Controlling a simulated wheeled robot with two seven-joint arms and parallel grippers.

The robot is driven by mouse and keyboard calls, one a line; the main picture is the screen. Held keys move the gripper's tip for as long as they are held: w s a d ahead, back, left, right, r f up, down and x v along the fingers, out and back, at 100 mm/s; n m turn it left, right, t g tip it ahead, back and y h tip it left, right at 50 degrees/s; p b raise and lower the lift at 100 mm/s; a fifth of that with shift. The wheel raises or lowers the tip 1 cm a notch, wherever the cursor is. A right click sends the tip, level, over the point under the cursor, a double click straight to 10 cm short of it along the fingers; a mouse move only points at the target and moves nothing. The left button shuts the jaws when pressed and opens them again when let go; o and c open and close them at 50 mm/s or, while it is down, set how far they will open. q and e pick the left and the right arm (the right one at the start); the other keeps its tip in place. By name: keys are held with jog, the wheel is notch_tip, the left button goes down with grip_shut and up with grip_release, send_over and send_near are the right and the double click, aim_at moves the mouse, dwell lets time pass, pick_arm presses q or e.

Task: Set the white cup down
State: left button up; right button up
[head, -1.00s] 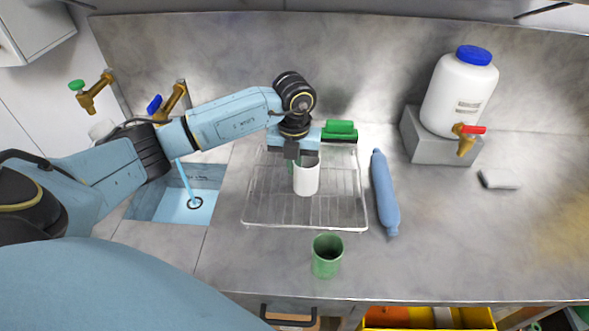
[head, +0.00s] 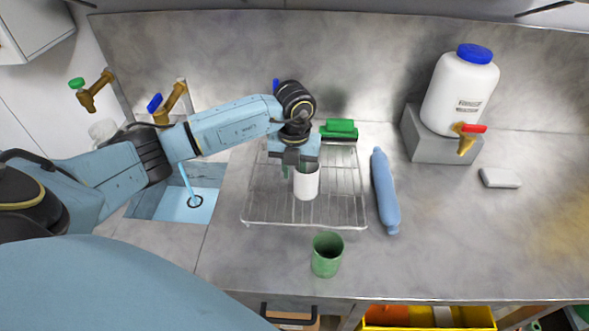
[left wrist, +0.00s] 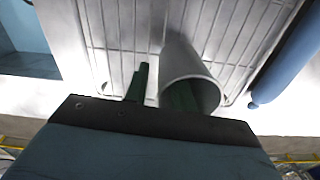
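The white cup (head: 307,184) stands upright on the wire rack (head: 335,213), as far as I can tell. My left gripper (head: 296,171) is directly above it, pointing down. In the left wrist view, one green finger is outside the cup, to its left, with a gap to the wall. The other finger reaches inside the mouth of the cup (left wrist: 186,67). The fingers are apart and the gripper (left wrist: 158,92) looks open. The contact between cup base and rack is not clearly visible. My right gripper is not in view.
A green cup (head: 327,256) stands in front of the rack. A blue rolled item (head: 385,190) lies to its right. A green-topped brush or sponge (head: 340,128) is at the rack's back. The sink (head: 170,207) is left; a white jug (head: 459,95) stands right. The right counter is mostly clear.

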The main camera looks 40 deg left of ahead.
pick_arm(q)
notch_tip(320, 180, up, 12)
jog(key=shift+r+b, duration=0.15)
jog(key=shift+b, duration=0.45)
